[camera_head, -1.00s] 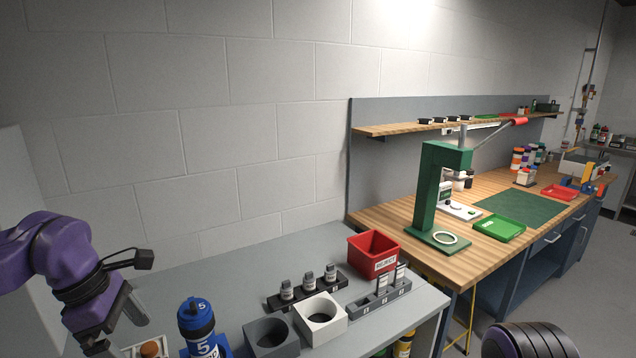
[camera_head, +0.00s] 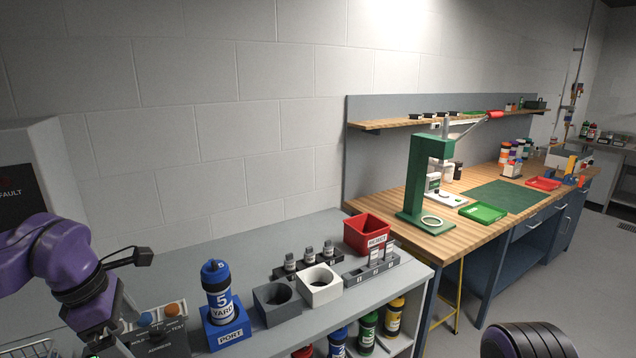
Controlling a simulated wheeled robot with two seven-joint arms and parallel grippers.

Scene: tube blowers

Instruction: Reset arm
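My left arm (camera_head: 75,270) is purple and comes in from the left edge. It is bent downward in front of a control panel (camera_head: 155,335). Its gripper is below the picture or hidden, so its fingers do not show. Part of my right arm (camera_head: 530,340) shows as a dark rounded link with a purple band at the bottom right. My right gripper is not in view.
A blue bottle (camera_head: 218,285) stands in a blue holder (camera_head: 228,330) on the grey bench. Beside it are a dark block (camera_head: 277,305), a white block (camera_head: 320,287), small vials and a red bin (camera_head: 368,232). A wooden workbench with a green press (camera_head: 425,180) stands at right.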

